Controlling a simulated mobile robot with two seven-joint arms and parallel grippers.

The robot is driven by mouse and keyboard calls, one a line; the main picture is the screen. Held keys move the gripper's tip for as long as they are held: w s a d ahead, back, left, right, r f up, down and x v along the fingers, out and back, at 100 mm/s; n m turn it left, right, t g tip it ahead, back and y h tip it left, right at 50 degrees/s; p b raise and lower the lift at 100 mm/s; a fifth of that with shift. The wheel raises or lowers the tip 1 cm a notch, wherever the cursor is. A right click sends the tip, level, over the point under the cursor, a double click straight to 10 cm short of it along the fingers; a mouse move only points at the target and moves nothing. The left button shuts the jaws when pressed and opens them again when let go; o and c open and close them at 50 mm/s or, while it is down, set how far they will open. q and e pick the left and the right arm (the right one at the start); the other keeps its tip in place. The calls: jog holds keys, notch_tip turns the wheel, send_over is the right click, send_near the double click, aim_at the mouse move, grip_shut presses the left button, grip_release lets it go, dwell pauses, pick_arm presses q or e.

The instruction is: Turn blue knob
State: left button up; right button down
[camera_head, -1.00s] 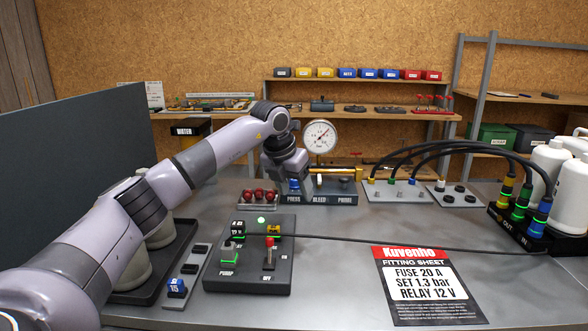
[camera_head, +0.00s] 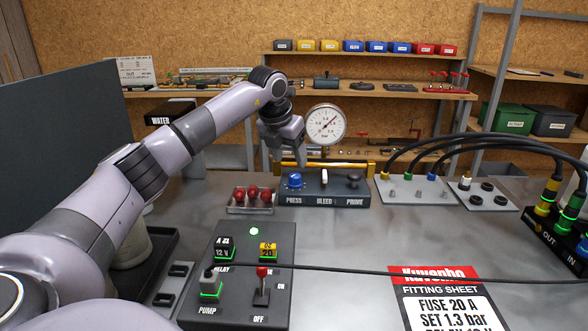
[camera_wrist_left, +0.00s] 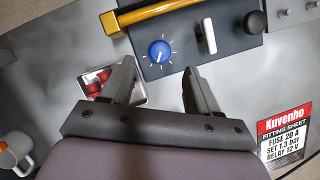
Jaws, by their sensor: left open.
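The blue knob (camera_head: 295,181) sits at the left end of a dark panel (camera_head: 325,200), above the label PRESS. It also shows in the left wrist view (camera_wrist_left: 159,51), its white pointer mark among tick marks. My left gripper (camera_head: 288,156) is open and empty, above and behind the knob in the head view. In the left wrist view its two fingers (camera_wrist_left: 158,72) are spread, with the knob just beyond the gap between them and nothing gripped. The pressure gauge (camera_head: 326,124) stands behind the panel. My right gripper is not in view.
A white BLEED lever (camera_head: 324,177) and a black PRIME knob (camera_head: 353,180) share the panel. A tray of red pieces (camera_head: 251,209) stands to its left. A yellow bar (camera_head: 335,164) runs behind it. A black cable (camera_head: 420,275) crosses the table above the fitting sheet (camera_head: 455,300).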

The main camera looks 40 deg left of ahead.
aim_at(295, 175)
pick_arm(q)
jog(key=x, duration=0.6)
jog(key=shift+f, duration=0.2)
jog(key=c, duration=1)
jog(key=shift+d+r+p, duration=0.1)
jog(key=shift+r+p, duration=0.05)
jog(key=shift+p, duration=0.4)
jog(key=shift+n+y, duration=0.3)
jog(key=shift+n, duration=0.4)
jog(key=o, duration=1)
